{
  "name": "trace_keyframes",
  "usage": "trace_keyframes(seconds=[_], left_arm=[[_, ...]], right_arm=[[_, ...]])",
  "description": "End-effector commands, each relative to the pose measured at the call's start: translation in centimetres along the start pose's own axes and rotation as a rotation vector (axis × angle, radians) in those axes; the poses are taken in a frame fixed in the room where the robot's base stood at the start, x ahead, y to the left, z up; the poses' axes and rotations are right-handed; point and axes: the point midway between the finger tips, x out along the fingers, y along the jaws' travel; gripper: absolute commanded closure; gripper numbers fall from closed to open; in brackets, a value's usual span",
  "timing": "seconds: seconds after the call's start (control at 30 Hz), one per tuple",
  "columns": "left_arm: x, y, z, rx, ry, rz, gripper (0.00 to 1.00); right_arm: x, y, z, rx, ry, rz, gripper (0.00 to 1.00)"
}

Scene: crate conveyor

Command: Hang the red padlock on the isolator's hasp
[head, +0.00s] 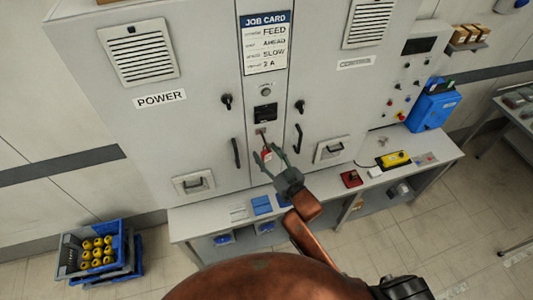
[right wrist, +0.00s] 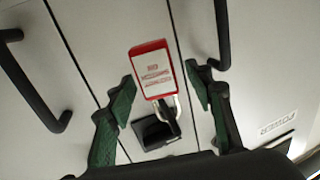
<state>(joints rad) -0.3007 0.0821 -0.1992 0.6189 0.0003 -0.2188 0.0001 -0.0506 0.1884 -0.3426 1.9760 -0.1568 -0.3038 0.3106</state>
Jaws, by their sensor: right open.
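The red padlock (right wrist: 152,68) has a white label with red print. In the right wrist view its metal shackle (right wrist: 177,104) meets a dark bar by the isolator's black recessed handle (right wrist: 154,132). The padlock seems to hang there, but I cannot tell whether the shackle is fully through the hasp. In the head view the padlock (head: 266,155) is small below the isolator (head: 261,132) on the cabinet's middle panel. My right gripper (right wrist: 160,76) is open, its green fingers on either side of the padlock with gaps; it also shows in the head view (head: 265,153). My left gripper is not in view.
Black door handles (head: 237,153) flank the middle panel. Below is a grey bench (head: 210,217) with blue blocks (head: 262,205), a red-black item (head: 351,178) and a yellow box (head: 395,159).

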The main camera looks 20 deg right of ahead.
Motion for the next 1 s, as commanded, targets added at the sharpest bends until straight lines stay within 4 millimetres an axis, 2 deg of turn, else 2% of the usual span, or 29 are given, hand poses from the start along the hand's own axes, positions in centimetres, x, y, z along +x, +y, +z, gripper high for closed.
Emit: trace_keyframes(seconds=[0.17, 0.4, 0.6, 0.87, 0.97, 1.0], left_arm=[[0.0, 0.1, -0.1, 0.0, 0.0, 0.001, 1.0], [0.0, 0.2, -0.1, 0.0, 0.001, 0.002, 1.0], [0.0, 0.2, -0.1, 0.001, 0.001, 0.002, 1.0], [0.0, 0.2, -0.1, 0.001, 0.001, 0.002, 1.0], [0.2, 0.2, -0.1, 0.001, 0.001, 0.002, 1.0], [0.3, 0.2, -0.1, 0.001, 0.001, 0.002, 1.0]], right_arm=[[-2.2, 0.0, 0.1, 0.0, -0.002, 0.001, 0.52], [-7.3, 0.0, 0.1, 0.0, -0.003, 0.001, 0.52], [-10.5, 0.0, 0.1, 0.0, -0.002, 0.0, 0.52], [-11.8, -0.1, 0.0, -0.001, 0.0, -0.001, 0.52], [-11.7, 0.1, 1.0, -0.001, -0.013, 0.003, 0.52], [-11.6, 0.3, 2.1, -0.002, -0.028, 0.007, 0.52]])
